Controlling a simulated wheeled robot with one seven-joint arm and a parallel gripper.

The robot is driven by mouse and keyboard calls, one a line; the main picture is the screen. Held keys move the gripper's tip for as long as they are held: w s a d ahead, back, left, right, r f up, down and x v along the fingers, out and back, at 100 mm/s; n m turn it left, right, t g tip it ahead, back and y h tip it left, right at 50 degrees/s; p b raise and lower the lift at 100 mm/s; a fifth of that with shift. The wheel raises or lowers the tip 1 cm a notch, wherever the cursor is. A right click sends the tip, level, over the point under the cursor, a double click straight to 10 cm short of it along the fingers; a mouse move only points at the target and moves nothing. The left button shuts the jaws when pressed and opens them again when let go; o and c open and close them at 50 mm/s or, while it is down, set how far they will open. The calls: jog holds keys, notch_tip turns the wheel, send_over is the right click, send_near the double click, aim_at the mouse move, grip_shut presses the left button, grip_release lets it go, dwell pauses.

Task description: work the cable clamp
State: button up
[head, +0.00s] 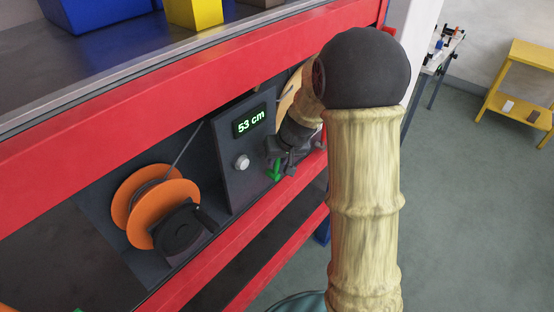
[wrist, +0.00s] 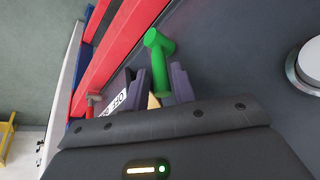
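The cable clamp shows as a green lever (wrist: 159,62) with a rounded cross-piece on top, standing off the dark panel in the wrist view. In the head view its green part (head: 274,171) shows just below my gripper (head: 284,157), at the right of the measuring unit. In the wrist view the two dark fingers of my gripper (wrist: 160,84) stand apart, one on each side of the lever's lower part. A gap shows beside the left finger; whether the right finger touches the lever I cannot tell. The lever's base is partly hidden by my gripper.
The unit has a display (head: 250,121) reading 53 cm, a silver knob (head: 242,162) and an orange spool (head: 150,203) at left. Red rack beams (head: 190,94) run above and below. A white label (wrist: 119,102) and a small red part (wrist: 92,101) lie left of the fingers.

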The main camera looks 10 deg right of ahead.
jog(key=shift+x, duration=0.95)
jog(key=shift+c, duration=0.5)
grip_shut()
jog(key=shift+w+a, duration=0.1)
